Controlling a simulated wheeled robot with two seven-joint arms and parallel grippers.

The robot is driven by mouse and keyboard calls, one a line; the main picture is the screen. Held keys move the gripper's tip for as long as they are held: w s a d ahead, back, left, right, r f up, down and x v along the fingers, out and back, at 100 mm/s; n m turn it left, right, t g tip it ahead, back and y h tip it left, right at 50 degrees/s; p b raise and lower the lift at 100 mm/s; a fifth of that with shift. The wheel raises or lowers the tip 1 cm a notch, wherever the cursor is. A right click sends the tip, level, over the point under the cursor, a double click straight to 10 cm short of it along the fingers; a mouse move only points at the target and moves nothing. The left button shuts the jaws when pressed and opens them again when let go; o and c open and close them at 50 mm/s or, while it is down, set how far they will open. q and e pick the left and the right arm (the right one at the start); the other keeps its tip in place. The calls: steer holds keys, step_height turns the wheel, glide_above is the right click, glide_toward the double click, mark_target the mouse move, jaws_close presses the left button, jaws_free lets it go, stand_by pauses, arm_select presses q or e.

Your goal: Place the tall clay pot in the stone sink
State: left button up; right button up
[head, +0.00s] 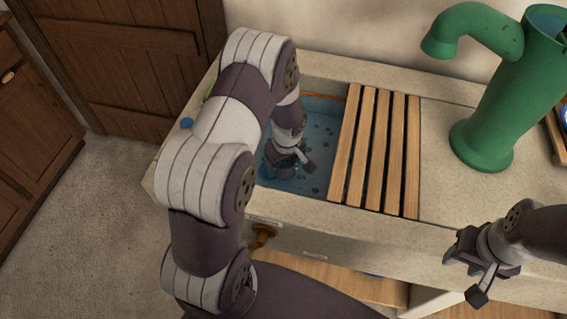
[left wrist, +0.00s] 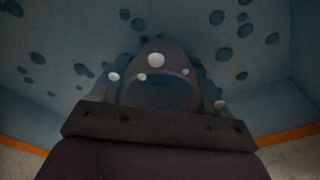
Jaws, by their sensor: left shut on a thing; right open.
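The stone sink (head: 313,190) has a speckled pale rim and a dark-spotted blue basin. My left arm reaches over the rim, and my left gripper (head: 287,165) is low inside the basin. It is shut on a dark rounded thing, apparently the tall clay pot (left wrist: 158,92), which shows pale dots and a curved rim in the left wrist view. In the head view the arm and gripper hide most of it, and I cannot tell whether it touches the basin floor. My right gripper (head: 468,268) is open and empty in front of the counter.
A wooden slatted rack (head: 375,150) covers the sink's right part. A green pump (head: 510,95) stands on the counter to its right. A brass fitting (head: 262,236) sticks out of the sink's front. A small blue thing (head: 186,123) is at the left rim.

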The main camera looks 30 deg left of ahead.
arm_select(q)
steer(key=shift+f, duration=0.15)
steer(key=o, duration=1.1)
steer(key=shift+o, duration=0.2)
steer(key=shift+r, duration=0.45)
step_height(320, 180, up, 12)
steer(key=s+d+p, duration=0.1)
steer(key=d+p, duration=0.1)
steer(key=s+d+r+m, duration=0.1)
steer(key=s+d+m, duration=0.1)
steer(key=s+m, duration=0.2)
steer(key=s+d+r+m, duration=0.2)
steer(key=s+m, duration=0.1)
steer(key=s, duration=0.1)
steer(key=s+d+r+m+h, duration=0.1)
steer(key=s+d+r+m, duration=0.1)
steer(key=s+m, duration=0.2)
steer(key=shift+s+d+r+m+t, duration=0.1)
steer(key=shift+s+r+m+t, duration=0.05)
steer(key=shift+s+m+t, duration=0.15)
steer(key=shift+w, duration=0.2)
